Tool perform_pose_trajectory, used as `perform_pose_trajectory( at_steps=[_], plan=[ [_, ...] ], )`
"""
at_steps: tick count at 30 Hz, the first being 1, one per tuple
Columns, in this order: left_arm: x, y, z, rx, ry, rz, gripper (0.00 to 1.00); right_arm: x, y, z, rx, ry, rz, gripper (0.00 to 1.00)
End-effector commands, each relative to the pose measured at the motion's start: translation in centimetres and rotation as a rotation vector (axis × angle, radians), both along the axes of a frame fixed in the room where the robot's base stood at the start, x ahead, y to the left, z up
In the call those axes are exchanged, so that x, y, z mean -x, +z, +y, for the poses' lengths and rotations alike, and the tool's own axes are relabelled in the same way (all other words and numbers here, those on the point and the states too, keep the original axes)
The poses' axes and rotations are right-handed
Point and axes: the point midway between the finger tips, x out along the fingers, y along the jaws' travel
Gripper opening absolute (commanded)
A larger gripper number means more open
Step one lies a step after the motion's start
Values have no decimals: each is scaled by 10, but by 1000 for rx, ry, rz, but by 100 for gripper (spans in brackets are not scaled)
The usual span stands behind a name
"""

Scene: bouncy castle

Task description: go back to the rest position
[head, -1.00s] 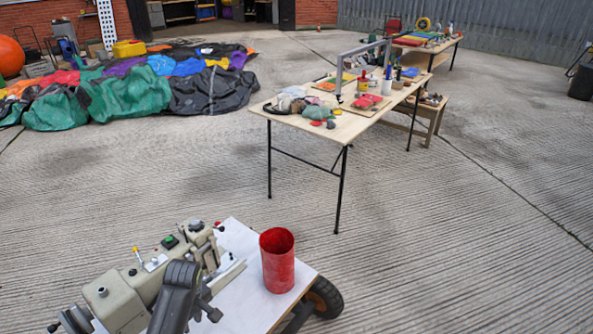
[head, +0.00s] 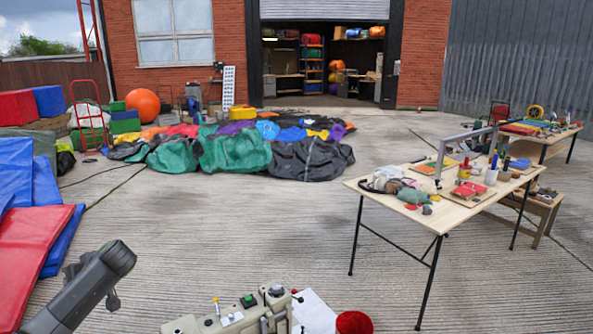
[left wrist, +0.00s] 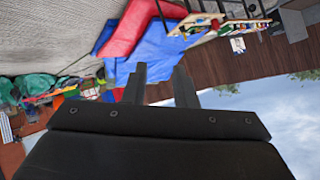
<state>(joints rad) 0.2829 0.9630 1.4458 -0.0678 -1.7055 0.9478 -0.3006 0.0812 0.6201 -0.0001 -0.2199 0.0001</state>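My left gripper (left wrist: 160,85) shows in the left wrist view with its two dark fingers apart and nothing between them. A dark link of my left arm (head: 85,285) rises at the lower left of the head view, left of the sewing machine and clear of it. The left fingertips do not show in the head view. My right arm and gripper are in neither view.
A sewing machine (head: 235,318) and a red cylinder (head: 354,322) are at the bottom edge. A cluttered wooden table (head: 455,212) stands at right. Blue and red mats (head: 35,245) lie at left, colourful fabric (head: 235,150) behind. Concrete between is clear.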

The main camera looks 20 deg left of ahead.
Motion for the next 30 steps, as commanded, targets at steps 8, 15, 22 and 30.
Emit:
perform_pose_trajectory(
  at_steps=[8, 15, 22, 30],
  plan=[
    [49, -105, 65, 19, -247, 299, 25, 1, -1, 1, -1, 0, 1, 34],
    [139, -190, 123, 29, -517, 590, 25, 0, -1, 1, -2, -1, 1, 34],
    [250, -241, 159, 31, -765, 839, 25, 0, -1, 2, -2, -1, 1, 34],
    [333, -314, 122, 107, -949, 923, 25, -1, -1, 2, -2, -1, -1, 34]
  ],
)
